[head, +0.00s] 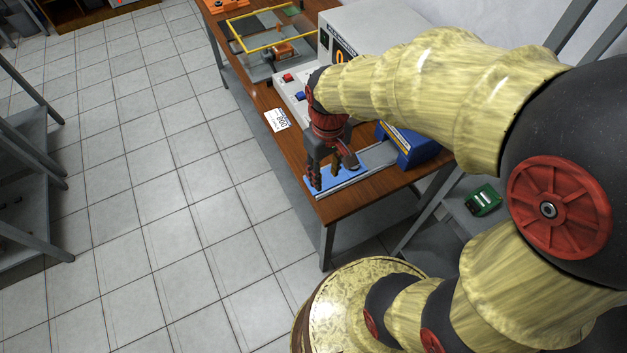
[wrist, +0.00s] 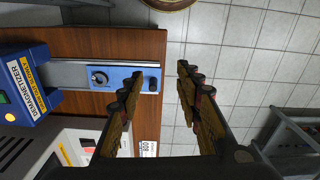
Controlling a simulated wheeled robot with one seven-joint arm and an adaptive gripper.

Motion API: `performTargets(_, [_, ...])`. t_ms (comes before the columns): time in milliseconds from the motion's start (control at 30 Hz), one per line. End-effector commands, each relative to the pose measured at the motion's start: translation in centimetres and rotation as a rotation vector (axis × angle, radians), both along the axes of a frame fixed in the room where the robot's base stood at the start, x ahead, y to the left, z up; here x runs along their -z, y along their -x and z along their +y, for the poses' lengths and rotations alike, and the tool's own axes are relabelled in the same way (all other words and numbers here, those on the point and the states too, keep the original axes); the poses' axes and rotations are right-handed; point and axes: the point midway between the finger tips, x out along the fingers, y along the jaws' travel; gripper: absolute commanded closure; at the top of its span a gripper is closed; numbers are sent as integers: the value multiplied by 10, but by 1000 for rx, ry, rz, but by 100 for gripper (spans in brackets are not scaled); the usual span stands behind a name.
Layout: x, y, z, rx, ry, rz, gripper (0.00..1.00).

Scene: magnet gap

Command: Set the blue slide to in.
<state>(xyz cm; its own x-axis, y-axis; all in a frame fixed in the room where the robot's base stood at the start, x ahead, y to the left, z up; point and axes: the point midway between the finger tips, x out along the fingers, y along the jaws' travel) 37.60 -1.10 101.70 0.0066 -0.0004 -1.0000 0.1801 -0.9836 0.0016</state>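The blue slide (wrist: 122,72) is a flat plate on a pale metal rail (wrist: 66,74). It carries a round metal part and a dark upright piece near its end by the table edge. The rail leads to the blue demagnetizer box (wrist: 28,84). In the head view the slide (head: 322,180) lies at the table's near end, partly hidden by my gripper (head: 329,176). In the wrist view my gripper (wrist: 160,73) has its fingers apart with nothing held. One finger overlaps the slide's end in the picture; the other shows over the floor. I cannot tell whether it touches.
The demagnetizer (head: 405,146) stands beside the rail. A white card (head: 277,120) marked 800 lies at the table edge. A yellow frame (head: 262,28) is farther back.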

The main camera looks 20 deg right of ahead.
Motion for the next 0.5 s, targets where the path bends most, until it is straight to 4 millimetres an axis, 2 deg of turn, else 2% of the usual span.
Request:
performTargets(33, [21, -8, -1, -43, -2, 33, 65])
performTargets(233, [79, -40, -4, -271, -14, 88, 65])
performTargets(333, [90, -59, -5, -404, -16, 75, 65])
performTargets(500, [84, -84, -6, -584, -2, 17, 65])
